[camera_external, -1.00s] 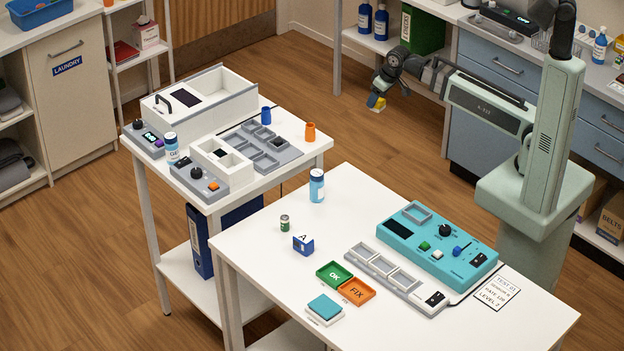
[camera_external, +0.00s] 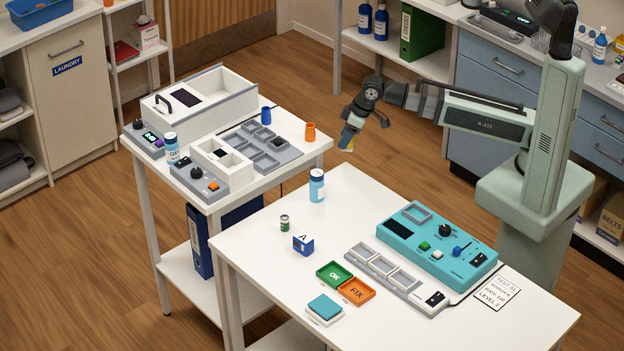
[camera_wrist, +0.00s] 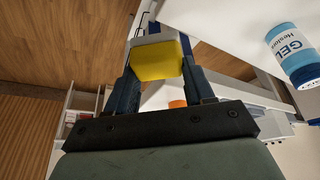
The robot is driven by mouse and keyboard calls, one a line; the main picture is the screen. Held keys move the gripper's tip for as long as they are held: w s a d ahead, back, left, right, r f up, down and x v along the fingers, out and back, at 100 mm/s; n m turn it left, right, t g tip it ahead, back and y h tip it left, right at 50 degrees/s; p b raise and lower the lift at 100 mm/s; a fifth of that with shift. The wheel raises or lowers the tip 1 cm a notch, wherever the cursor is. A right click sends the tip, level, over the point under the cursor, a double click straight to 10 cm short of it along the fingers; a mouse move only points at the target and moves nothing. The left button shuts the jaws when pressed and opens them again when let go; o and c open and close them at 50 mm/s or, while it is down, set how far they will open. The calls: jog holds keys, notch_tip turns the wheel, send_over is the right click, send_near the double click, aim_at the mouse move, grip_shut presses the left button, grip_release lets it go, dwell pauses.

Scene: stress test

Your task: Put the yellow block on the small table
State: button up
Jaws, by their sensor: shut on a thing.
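My gripper (camera_external: 348,143) is shut on the yellow block (camera_wrist: 157,62) and holds it in the air. In the wrist view, the block sits between the two fingers, with a pale face at its far end. In the external view only a small part of the block shows below the fingers. The gripper hangs beyond the far edge of the front white table (camera_external: 385,192) and to the right of the left white table (camera_external: 300,172). The left table looks the smaller of the two.
A blue-and-white bottle (camera_external: 317,186) stands near the front table's far edge. A teal panel (camera_external: 455,250) lies at its right.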

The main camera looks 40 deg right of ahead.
jog(key=s+a+r+n+g+y, duration=0.15)
jog(key=s+a+n, duration=0.35)
jog(key=s+a, duration=1.5)
jog(key=s+a+r+n+g, duration=0.15)
jog(key=s+a, duration=0.35)
jog(key=s, duration=0.5)
jog(key=s+a+r+n, duration=0.15)
jog(key=s+a, duration=0.25)
jog(key=s, duration=0.7)
jog(key=s+a+n, duration=0.3)
jog(key=s+a, duration=0.2)
jog(key=s, duration=0.5)
jog(key=shift+w+f, duration=0.15)
jog(key=shift+f, duration=4.65)
jog(key=shift+f, duration=0.1)
jog(key=o, duration=1.2)
